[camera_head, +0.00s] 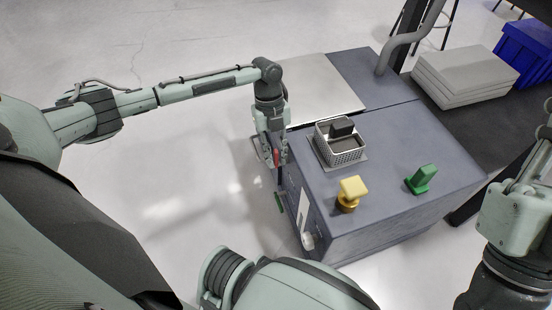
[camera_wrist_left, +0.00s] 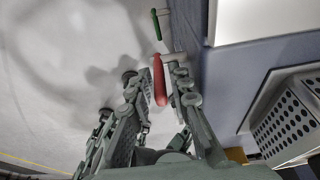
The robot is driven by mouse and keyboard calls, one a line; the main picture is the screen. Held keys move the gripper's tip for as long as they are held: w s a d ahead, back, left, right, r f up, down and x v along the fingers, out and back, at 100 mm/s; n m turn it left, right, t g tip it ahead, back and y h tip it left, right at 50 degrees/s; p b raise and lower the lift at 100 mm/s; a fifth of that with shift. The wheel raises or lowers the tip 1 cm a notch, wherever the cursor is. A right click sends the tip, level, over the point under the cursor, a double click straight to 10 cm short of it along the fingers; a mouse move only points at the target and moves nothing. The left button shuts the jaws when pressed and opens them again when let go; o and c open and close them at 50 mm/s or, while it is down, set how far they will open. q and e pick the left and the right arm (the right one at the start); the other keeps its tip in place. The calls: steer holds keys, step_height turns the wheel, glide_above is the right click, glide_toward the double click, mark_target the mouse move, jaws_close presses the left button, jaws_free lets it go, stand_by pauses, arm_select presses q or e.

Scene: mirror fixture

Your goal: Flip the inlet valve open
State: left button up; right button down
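A red valve handle (camera_head: 276,154) is at the left side of the grey cabinet, by its upper edge. It also shows in the left wrist view (camera_wrist_left: 159,82), pointing toward the camera. A green handle (camera_head: 278,203) is lower down and shows beyond the red one in the left wrist view (camera_wrist_left: 156,24). No label tells which is the inlet valve. My left gripper (camera_head: 271,158) points down at the red handle. My right gripper (camera_head: 542,150) is partly cut off at the right edge.
The grey cabinet (camera_head: 400,140) carries a perforated basket (camera_head: 340,150) with dark contents, a yellow knob (camera_head: 351,190) and a green knob (camera_head: 421,179). A pale panel (camera_head: 320,88) covers its back left. White slabs (camera_head: 465,75) and a blue crate (camera_head: 525,48) stand behind. Floor at left is clear.

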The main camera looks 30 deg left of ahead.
arm_select(q)
steer(key=v, duration=1)
steer(key=shift+r, duration=0.35)
steer(key=shift+s, duration=0.1)
